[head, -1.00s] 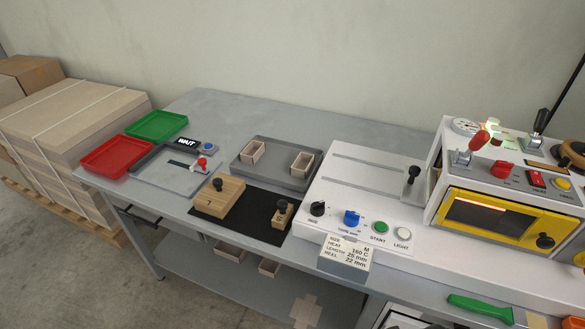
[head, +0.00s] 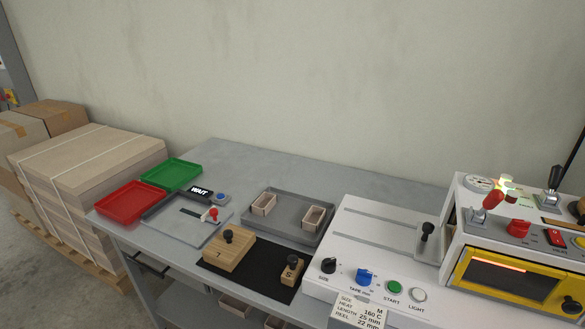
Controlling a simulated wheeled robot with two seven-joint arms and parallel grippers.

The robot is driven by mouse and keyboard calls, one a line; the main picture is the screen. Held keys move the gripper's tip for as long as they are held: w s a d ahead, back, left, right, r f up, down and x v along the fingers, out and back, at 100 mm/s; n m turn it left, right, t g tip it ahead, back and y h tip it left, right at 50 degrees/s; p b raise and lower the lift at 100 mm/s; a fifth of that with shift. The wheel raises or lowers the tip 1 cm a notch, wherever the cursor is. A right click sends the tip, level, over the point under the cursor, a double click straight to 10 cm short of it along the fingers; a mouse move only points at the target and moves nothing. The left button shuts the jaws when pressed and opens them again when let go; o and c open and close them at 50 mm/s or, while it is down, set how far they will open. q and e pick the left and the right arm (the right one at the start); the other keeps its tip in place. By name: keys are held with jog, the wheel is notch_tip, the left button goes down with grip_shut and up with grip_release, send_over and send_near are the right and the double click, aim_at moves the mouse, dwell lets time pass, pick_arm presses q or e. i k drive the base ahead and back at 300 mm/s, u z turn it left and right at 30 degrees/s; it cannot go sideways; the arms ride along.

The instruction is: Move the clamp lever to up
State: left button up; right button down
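No lever in view carries a label I can read as clamp. A red-handled lever (head: 487,203) stands tilted on top of the white machine with the yellow-framed window. A black-handled lever (head: 554,178) stands beside it, further right. Another black-knobbed lever (head: 427,232) sits in a recess at the right of the white control panel. A small red-knobbed handle (head: 212,213) stands on the grey plate by the WAIT display. Neither of my grippers is in view.
The white panel (head: 370,235) has knobs and START and LIGHT buttons. A grey tray (head: 290,234) holds two small boxes. Wooden blocks lie on a black mat (head: 258,265). Red (head: 131,202) and green (head: 171,175) trays stand left. The table's back strip is clear.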

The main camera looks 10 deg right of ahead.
aim_at(496, 196)
jog(key=z, duration=4.35)
jog(key=k, duration=1.45)
jog(key=u, duration=1.8)
